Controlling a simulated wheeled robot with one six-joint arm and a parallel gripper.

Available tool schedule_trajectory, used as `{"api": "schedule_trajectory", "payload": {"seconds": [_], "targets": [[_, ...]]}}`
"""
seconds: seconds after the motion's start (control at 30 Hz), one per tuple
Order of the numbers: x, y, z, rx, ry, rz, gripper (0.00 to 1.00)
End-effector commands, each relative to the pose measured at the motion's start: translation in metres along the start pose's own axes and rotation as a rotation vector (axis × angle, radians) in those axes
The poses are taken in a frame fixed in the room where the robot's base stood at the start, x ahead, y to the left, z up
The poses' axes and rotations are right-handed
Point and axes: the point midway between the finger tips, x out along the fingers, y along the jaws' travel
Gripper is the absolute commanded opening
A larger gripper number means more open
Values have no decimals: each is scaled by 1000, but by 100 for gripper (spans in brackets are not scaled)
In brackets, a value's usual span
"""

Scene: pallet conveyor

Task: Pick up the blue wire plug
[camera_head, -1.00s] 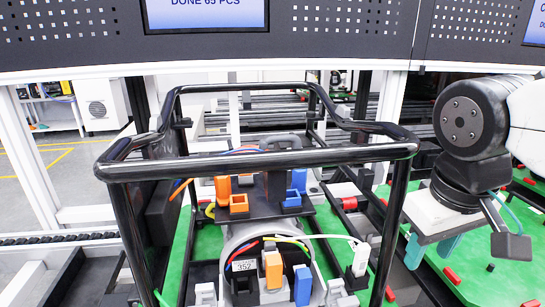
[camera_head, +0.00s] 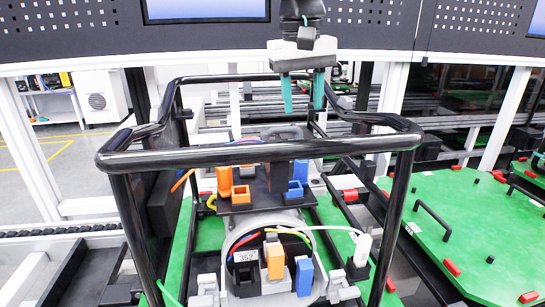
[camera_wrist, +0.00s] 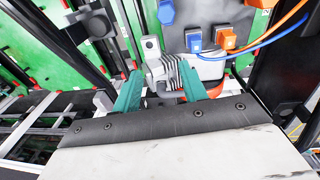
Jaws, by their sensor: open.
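An upright blue plug (camera_head: 300,172) stands at the right of the dark raised platform, behind a small blue socket (camera_head: 294,191). Another blue plug (camera_head: 304,278) stands at the front of the machine, beside an orange one (camera_head: 274,260). My gripper (camera_head: 303,108) hangs above and behind the platform, teal fingers pointing down, open and empty. In the wrist view my gripper (camera_wrist: 160,84) shows grey ribbed metal between its fingers. A blue connector (camera_wrist: 193,41) beyond the fingers has a blue wire near it. I cannot tell which blue part it matches in the head view.
A black tubular frame (camera_head: 260,153) surrounds the machine on the pallet. An orange plug (camera_head: 224,181) and an orange socket (camera_head: 240,195) stand left on the platform. A dark panel with screens (camera_head: 380,35) spans the top. A green pallet (camera_head: 470,220) lies at right.

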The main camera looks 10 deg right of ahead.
Motion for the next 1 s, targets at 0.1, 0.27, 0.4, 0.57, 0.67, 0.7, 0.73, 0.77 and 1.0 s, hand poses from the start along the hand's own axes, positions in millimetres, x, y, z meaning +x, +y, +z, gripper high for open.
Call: {"api": "schedule_trajectory", "payload": {"seconds": [0.1,0.27,0.4,0.57,0.67,0.7,0.73,0.77,1.0], "targets": [[11,-40,-9,24,-56,-68,43],[23,-57,-11,39,-82,-97,43],[39,-59,-9,39,-83,-98,43],[59,-61,-9,39,-83,-97,43],[75,-62,-10,39,-83,-96,43],[81,-63,-9,39,-83,-96,43],[84,-63,-9,39,-83,-96,43],[87,-63,-9,39,-83,-96,43],[93,-64,-8,39,-80,-97,43]]}}
